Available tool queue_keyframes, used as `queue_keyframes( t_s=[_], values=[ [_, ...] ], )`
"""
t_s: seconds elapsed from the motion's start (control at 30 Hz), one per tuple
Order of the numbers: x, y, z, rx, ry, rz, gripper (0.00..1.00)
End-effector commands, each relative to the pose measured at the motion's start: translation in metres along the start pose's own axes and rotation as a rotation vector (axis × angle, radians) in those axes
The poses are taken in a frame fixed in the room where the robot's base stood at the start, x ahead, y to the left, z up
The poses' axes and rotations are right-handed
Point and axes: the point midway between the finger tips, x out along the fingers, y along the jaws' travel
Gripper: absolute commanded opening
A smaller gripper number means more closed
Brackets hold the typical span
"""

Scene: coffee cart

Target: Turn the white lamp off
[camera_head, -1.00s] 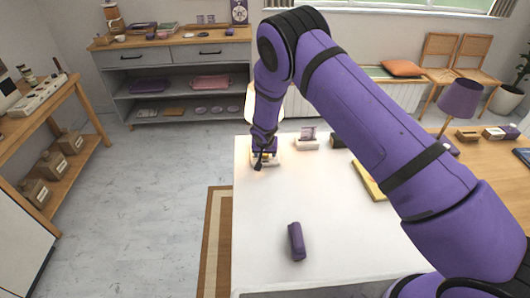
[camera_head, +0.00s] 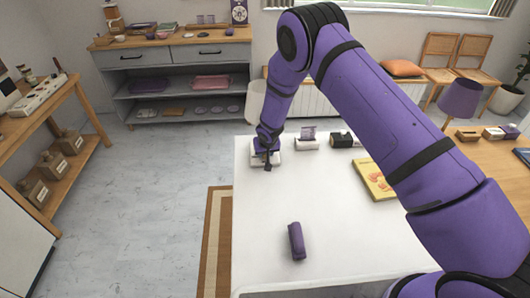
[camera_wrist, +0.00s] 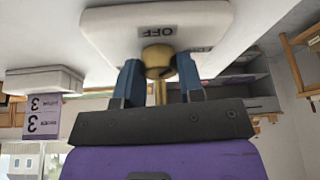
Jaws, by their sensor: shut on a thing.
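The white lamp stands at the far left corner of the white table, its pale shade (camera_head: 254,102) partly hidden behind my arm and unlit. Its white base (camera_head: 275,159) is under my gripper (camera_head: 267,161). In the wrist view the base (camera_wrist: 105,32) shows an OFF label (camera_wrist: 157,33) and a round brass knob (camera_wrist: 158,56) with a stem. My gripper (camera_wrist: 160,80) has its blue fingers on either side of the knob, shut on it. A second label on the base is mostly hidden behind the knob and finger.
A white card holder (camera_head: 307,142) and a dark object (camera_head: 343,139) stand to the right of the lamp. A yellow book (camera_head: 372,180) lies beneath my arm. A purple case (camera_head: 296,241) lies near the front. The table's middle is clear.

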Motion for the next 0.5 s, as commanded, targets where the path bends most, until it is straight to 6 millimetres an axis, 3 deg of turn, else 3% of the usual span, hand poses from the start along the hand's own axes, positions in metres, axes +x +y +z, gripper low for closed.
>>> queue_keyframes(
  t_s=[0.2,0.5],
  values=[
    [-0.0001,0.0011,-0.0002,-0.097,0.001,-0.041,0.12],
    [-0.0002,0.0001,-0.0001,-0.109,0.001,-0.045,0.12]
  ],
)
